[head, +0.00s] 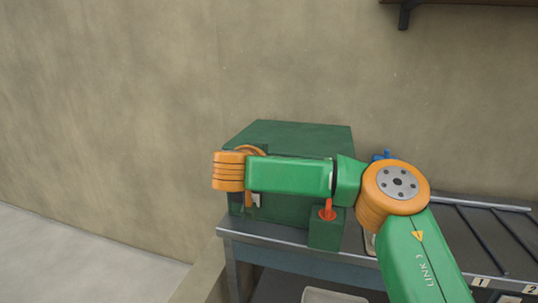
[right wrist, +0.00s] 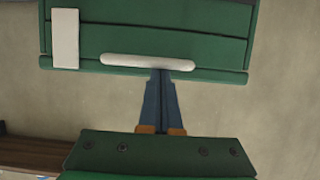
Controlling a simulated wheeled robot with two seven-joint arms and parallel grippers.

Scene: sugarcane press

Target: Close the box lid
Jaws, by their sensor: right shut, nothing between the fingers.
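The green box (head: 300,135) stands on the metal counter against the wall, its front largely hidden behind my right arm. In the right wrist view a green slatted panel of it (right wrist: 200,45) carries a white bar handle (right wrist: 147,62) along its edge and a white plate (right wrist: 65,38). My right gripper (right wrist: 162,75) is shut and empty, its dark fingertips at the handle's edge; I cannot tell whether they touch it. In the head view its fingers are mostly hidden behind my arm. I cannot tell how far the lid is open. My left gripper is not in view.
A small green block with a red-orange knob (head: 327,213) stands at the box's front right. The metal counter (head: 280,236) runs right to roller-like bars (head: 487,232) and numbered labels. A blue item (head: 383,155) shows behind my arm. A dark shelf (head: 460,3) hangs at upper right.

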